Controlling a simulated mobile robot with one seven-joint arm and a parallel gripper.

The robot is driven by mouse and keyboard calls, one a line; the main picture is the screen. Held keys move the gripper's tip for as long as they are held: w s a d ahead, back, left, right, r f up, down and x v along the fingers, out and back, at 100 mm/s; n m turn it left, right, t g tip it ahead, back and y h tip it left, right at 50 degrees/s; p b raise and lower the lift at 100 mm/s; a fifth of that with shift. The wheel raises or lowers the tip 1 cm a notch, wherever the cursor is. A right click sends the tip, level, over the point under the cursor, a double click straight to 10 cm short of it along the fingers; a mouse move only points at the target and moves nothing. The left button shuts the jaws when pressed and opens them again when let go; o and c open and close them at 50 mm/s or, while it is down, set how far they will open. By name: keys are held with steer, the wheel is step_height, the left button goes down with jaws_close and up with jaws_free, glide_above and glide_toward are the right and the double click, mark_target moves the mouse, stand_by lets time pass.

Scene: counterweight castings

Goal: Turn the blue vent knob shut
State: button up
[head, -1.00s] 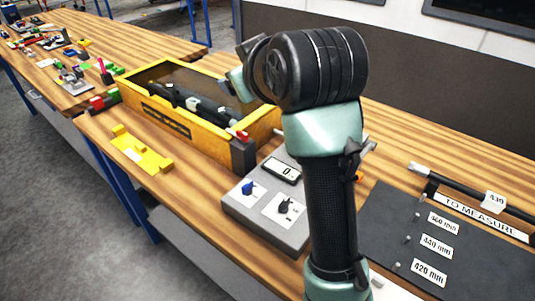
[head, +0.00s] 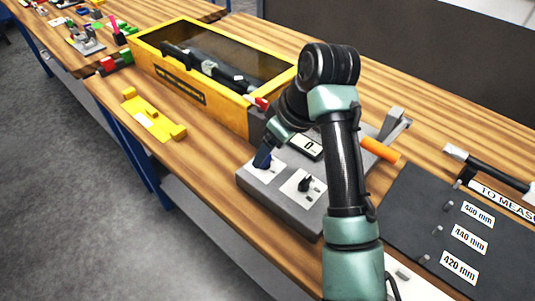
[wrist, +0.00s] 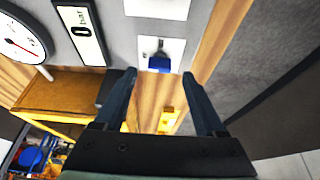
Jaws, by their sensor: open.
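The blue vent knob (wrist: 158,63) sits on a white plate on the grey control box (head: 316,222). In the wrist view it lies just beyond and between my fingertips, with its handle edge-on to me. My gripper (wrist: 160,75) is open, one finger to each side, and nothing is between the fingers. In the head view my gripper (head: 262,163) reaches down over the knob's plate and hides most of the knob. I cannot tell whether a finger touches it.
A black knob (head: 305,184) stands beside it on the same box. A display (head: 306,147) reads 0; a round gauge (wrist: 20,40) is near it. A yellow case (head: 205,92) stands behind and left. An orange bar (head: 380,150) lies to the right.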

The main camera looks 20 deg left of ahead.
steer(key=shift+x, duration=1.5)
steer(key=shift+c, duration=0.3)
jaws_close()
